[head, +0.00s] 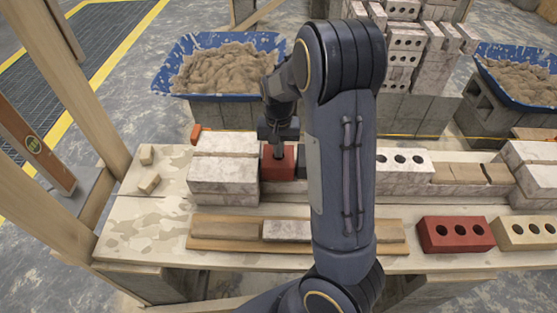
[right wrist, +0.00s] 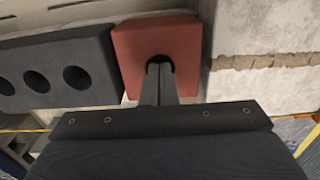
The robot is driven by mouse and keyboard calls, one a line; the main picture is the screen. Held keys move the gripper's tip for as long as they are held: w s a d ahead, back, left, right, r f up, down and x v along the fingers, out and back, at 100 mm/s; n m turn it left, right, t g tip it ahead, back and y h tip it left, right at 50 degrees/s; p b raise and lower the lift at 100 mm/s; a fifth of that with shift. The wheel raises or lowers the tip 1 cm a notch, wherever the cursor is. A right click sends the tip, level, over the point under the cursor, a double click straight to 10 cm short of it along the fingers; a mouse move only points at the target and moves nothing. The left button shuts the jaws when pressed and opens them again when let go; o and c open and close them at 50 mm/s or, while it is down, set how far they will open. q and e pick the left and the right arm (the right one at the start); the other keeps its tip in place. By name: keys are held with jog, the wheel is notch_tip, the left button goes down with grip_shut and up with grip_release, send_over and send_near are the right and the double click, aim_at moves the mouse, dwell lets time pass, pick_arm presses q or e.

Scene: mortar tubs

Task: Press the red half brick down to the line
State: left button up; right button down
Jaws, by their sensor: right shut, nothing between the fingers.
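The red half brick (head: 272,168) sits in the wall course on the bench, just right of the whitish bricks. In the right wrist view the red half brick (right wrist: 135,45) shows one dark hole. My right gripper (head: 279,152) points down at it, shut and empty. In the right wrist view its closed fingers (right wrist: 158,75) are over the hole; I cannot tell whether they touch the brick. A thin orange-yellow line (head: 420,136) runs behind the wall; my arm hides part of it. My left gripper is not in view.
A dark brick with holes (right wrist: 60,70) is beside the red half brick. A whole red brick (head: 455,234) lies at the front right. Two blue mortar tubs stand behind the bench, one at left (head: 180,89). The bench's left end (head: 140,215) is mostly clear.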

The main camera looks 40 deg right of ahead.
jog(key=shift+f, duration=0.1)
notch_tip(320, 180, up, 5)
jog(key=p, duration=0.4)
jog(key=shift+p, duration=0.35)
dwell(0.5)
jog(key=s+a+r+n+t+y, duration=0.2)
jog(key=s+a+r+n, duration=0.1)
jog(key=s+a+r, duration=0.4)
jog(key=s+a+r+n+t+y+p, duration=0.1)
jog(key=s+a+r+n+t, duration=0.2)
jog(key=s+a+r, duration=0.3)
jog(key=s+a, duration=0.3)
jog(key=s, duration=0.4)
jog(key=shift+r+t+y, duration=0.3)
jog(key=shift+r+y, duration=0.1)
jog(key=shift+s, duration=0.15)
